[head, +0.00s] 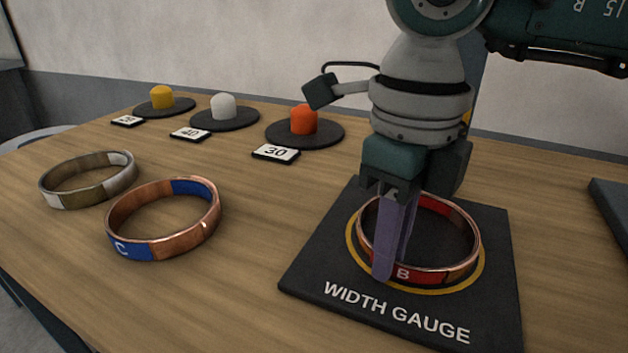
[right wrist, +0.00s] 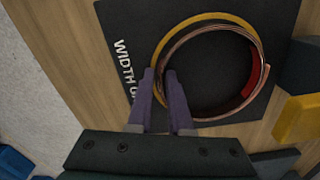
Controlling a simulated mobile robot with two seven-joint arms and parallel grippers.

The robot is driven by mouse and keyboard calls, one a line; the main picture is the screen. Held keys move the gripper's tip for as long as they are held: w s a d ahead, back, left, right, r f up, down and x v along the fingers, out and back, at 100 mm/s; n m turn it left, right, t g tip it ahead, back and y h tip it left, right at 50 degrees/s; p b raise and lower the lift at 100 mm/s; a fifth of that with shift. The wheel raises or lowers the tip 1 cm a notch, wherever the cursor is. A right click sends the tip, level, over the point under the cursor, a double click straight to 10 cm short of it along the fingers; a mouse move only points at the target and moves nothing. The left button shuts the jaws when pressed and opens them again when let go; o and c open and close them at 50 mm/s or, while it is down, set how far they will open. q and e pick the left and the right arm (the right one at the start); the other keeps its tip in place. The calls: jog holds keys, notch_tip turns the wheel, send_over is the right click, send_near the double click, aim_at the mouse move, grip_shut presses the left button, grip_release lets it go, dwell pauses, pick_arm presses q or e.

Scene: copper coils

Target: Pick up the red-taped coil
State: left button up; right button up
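The red-taped copper coil (head: 460,272), marked B, lies flat on the black width gauge plate (head: 322,262), within its yellow ring. It also shows in the right wrist view (right wrist: 262,75), with red tape on its inner wall. My right gripper (head: 392,268) points down at the coil's left side. In the right wrist view its two purple fingers (right wrist: 160,78) stand apart with a gap between them. They are at the coil's near-left wall, one outside it and the other over or inside it. The fingers hide part of the wall; contact is unclear. My left gripper is not in view.
A blue-taped copper coil (head: 180,240), marked C, and a duller coil with pale tape (head: 75,190) lie left. Behind stand dark discs with orange (head: 303,120), white (head: 223,107) and yellow (head: 162,97) knobs and number cards. A dark object (head: 612,210) lies at the right edge.

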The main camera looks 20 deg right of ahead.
grip_shut()
dwell(1.1)
jog(key=shift+r, duration=0.2)
